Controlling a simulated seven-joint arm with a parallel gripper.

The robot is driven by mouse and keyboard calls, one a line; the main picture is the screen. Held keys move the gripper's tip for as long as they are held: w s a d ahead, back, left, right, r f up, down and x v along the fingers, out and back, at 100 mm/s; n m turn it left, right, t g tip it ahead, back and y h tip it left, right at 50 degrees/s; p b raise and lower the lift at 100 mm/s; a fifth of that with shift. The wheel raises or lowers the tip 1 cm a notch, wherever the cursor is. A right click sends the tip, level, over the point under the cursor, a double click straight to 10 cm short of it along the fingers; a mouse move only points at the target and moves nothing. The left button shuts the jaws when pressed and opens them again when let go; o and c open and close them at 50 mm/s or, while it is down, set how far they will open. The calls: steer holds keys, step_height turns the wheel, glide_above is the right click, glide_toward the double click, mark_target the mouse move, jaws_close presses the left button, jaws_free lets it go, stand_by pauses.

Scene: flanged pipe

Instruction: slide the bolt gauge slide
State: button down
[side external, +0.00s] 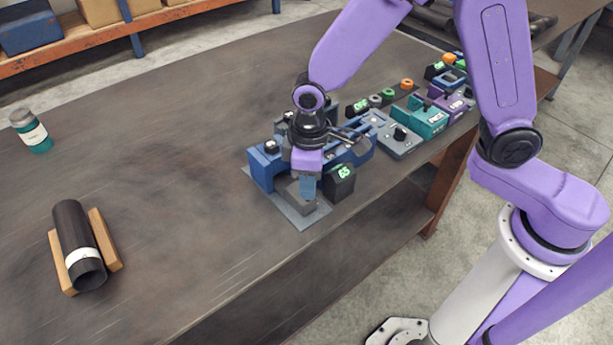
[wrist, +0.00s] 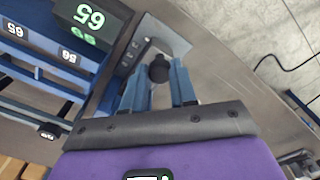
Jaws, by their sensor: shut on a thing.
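The bolt gauge has a blue frame (side external: 262,172) on a flat grey plate (side external: 307,218) near the table's front edge. A grey slide block (side external: 294,195) lies low in front of the frame, partly behind my fingers. My gripper (side external: 308,190) points down at the slide with its blue fingers. In the wrist view, a round black knob (wrist: 159,69) stands between the two fingertips (wrist: 157,82), and my gripper is shut on it. A black display box (side external: 339,181) reading a green 65 stands just right of my fingers; it also shows in the wrist view (wrist: 90,20).
Several coloured fixtures (side external: 420,115) with small displays line the table to the right, behind my gripper. A dark pipe (side external: 76,240) rests in a wooden cradle at the left. The table's middle left is clear.

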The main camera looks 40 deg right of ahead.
steer(key=c, duration=1)
jaws_free()
steer(key=shift+s+a, duration=0.1)
steer(key=shift+s, duration=0.25)
steer(key=shift+o, duration=0.5)
steer(key=shift+w, duration=0.1)
step_height(320, 180, up, 17)
steer(key=shift+r, duration=0.2)
steer(key=s+d+f+n, duration=0.1)
steer(key=s+d+f, duration=0.2)
steer(key=s+d, duration=0.6)
steer(key=s+d+f+n, duration=0.2)
steer(key=s+d+f, duration=0.1)
steer(key=s+d, duration=0.5)
steer(key=shift+s+d+f+n, duration=0.3)
steer(key=shift+s+d+f, duration=0.1)
steer(key=shift+s, duration=0.75)
